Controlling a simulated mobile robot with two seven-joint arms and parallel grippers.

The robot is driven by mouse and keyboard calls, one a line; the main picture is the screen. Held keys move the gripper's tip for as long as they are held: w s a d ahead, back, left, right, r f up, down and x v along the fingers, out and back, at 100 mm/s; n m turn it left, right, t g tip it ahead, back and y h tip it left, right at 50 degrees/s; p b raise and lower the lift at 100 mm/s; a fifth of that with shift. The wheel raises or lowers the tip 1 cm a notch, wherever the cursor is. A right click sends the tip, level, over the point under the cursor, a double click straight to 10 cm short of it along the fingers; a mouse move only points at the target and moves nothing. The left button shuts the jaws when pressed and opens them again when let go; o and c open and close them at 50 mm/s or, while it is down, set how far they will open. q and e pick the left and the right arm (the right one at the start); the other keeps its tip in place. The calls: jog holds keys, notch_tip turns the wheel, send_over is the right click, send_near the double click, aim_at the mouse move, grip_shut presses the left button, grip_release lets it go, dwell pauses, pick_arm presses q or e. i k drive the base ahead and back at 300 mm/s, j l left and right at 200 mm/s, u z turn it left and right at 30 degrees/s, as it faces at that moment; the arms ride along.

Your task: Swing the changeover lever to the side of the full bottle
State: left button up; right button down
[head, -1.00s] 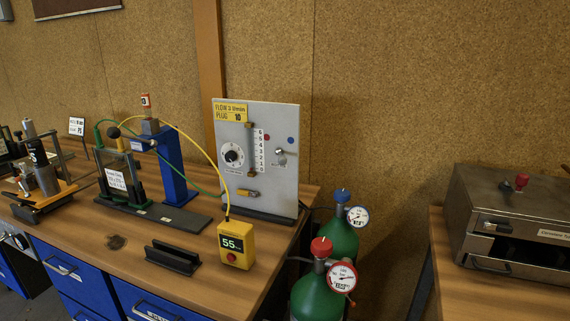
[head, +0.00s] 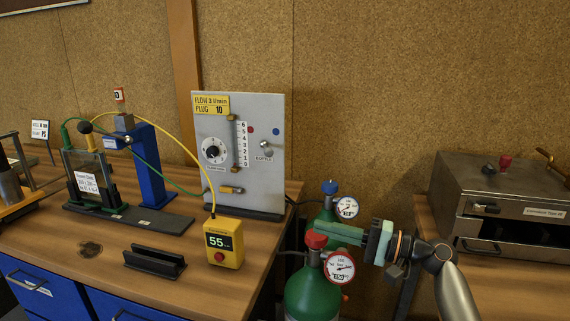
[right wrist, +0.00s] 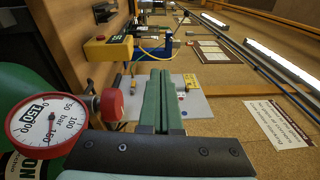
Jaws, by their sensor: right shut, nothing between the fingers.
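The changeover lever (head: 266,146) is a small grey knob above the word BOTTLE on the upright grey panel (head: 240,180). A red dot is at its upper left and a blue dot at its upper right; I cannot tell which side it points to. Two green bottles stand beyond the bench's right end: a red-capped one (head: 310,292) in front and a blue-capped one (head: 326,214) behind, each with a gauge. The red gauge (right wrist: 47,121) is close in the right wrist view; its needle is hard to read. My right gripper (head: 318,228) is shut and empty, over the bottles, right of the panel.
A yellow box reading 55 (head: 223,242) and a black slotted block (head: 154,262) lie on the bench before the panel. A yellow cable (head: 178,139) loops left of it. A metal oven (head: 503,210) stands on the right bench. Open space lies before the panel's upper part.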

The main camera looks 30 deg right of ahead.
aim_at(268, 152)
jog(key=i+l, duration=0.65)
jog(key=l, duration=0.2)
